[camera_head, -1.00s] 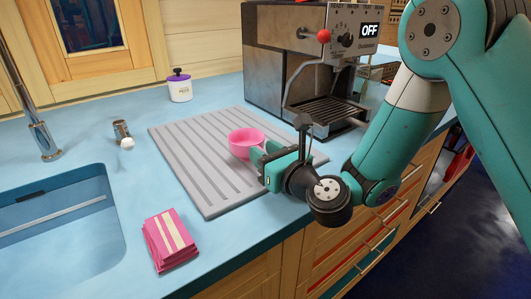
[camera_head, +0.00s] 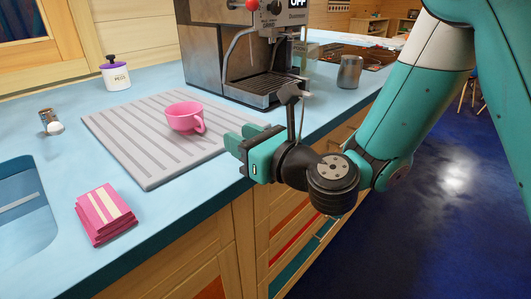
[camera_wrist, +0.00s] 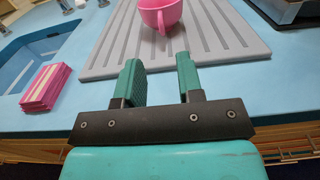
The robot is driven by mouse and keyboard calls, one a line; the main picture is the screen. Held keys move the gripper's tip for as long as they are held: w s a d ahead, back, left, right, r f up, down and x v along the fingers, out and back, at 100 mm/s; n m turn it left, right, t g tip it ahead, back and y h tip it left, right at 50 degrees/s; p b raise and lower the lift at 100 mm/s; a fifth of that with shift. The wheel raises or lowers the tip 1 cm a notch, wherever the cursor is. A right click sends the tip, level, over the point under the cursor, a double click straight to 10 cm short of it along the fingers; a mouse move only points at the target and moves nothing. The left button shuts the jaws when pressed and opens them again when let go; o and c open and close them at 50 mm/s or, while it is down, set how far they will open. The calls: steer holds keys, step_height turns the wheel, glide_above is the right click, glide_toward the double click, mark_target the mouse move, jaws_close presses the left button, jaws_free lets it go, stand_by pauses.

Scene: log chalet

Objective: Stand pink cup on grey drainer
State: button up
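The pink cup (camera_head: 184,116) stands upright on the grey drainer (camera_head: 150,178), near its middle, with its handle toward my gripper. The cup also shows at the top of the wrist view (camera_wrist: 160,14), partly cut off by the frame edge. The grey drainer (camera_wrist: 232,45) lies flat on the counter there. My gripper (camera_head: 240,145) is at the drainer's front right edge, apart from the cup. In the wrist view its two green fingers (camera_wrist: 158,75) are spread with nothing between them.
A coffee machine (camera_head: 225,50) stands behind the drainer. A metal cup (camera_head: 349,72) is to its right. Pink folded cloths (camera_head: 104,213) lie at the front left beside the sink (camera_head: 25,215). A white jar (camera_head: 116,75) stands at the back. The blue counter's front edge runs below my gripper.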

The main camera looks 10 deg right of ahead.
steer(key=s+r+n+g, duration=0.1)
steer(key=s+n+g, duration=1)
steer(key=n, duration=1.1)
steer(key=s+d+f+n+g+h, duration=0.2)
steer(key=s+d+n+h, duration=0.5)
steer(key=s+d+n, duration=0.3)
steer(key=d+n, duration=0.3)
steer(key=shift+g, duration=0.4)
steer(key=shift+s+a, duration=0.1)
